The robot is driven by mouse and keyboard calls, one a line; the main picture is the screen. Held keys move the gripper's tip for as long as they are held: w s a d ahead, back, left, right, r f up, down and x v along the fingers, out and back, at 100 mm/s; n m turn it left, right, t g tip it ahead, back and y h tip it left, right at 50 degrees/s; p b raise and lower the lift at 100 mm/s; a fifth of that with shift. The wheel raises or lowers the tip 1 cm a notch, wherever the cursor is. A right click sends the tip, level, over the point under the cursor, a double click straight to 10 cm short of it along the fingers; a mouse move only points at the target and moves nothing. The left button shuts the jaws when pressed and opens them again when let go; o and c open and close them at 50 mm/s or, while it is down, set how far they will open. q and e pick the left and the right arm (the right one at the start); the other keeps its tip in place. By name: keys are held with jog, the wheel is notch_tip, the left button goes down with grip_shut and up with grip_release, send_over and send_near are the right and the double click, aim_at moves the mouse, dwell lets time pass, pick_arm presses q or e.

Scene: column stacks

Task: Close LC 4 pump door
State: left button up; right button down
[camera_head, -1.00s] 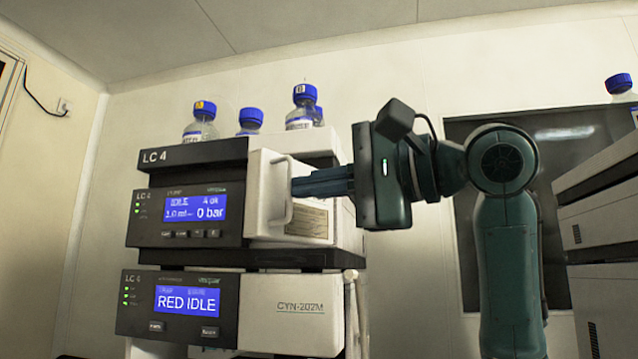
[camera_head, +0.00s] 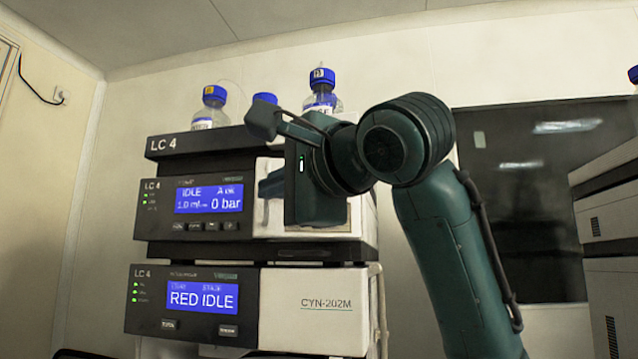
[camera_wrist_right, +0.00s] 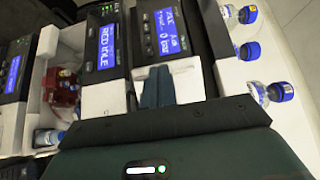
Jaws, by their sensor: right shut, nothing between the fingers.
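The LC 4 pump is the upper module with the blue "0 bar" display (camera_head: 209,199); the display also shows in the right wrist view (camera_wrist_right: 171,33). Its white pump door (camera_head: 272,222) is beside the display, mostly hidden behind my right gripper. It looks close to flush with the module, but I cannot tell whether it is fully closed. My right gripper (camera_head: 270,184) is shut and empty, its dark blue fingers at the door. In the right wrist view the fingers (camera_wrist_right: 152,88) lie over the white front; contact is unclear. My left gripper is not in view.
Blue-capped bottles (camera_head: 321,93) stand on top of the stack. The "RED IDLE" module (camera_head: 203,297) is directly below the pump. A grey stack (camera_head: 610,230) stands at the far right, with a dark window panel (camera_head: 530,210) behind.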

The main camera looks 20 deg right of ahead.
aim_at(257, 236)
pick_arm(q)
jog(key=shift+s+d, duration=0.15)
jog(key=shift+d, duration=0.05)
pick_arm(e)
jog(key=w+m+h, duration=0.1)
jog(key=w, duration=0.1)
jog(key=w+h, duration=0.1)
jog(key=w, duration=0.1)
jog(key=w+a+m+t+h, duration=0.1)
jog(key=w, duration=0.2)
jog(key=shift+a+m+h, duration=0.1)
jog(key=shift+m+h, duration=0.2)
jog(key=shift+h, duration=0.1)
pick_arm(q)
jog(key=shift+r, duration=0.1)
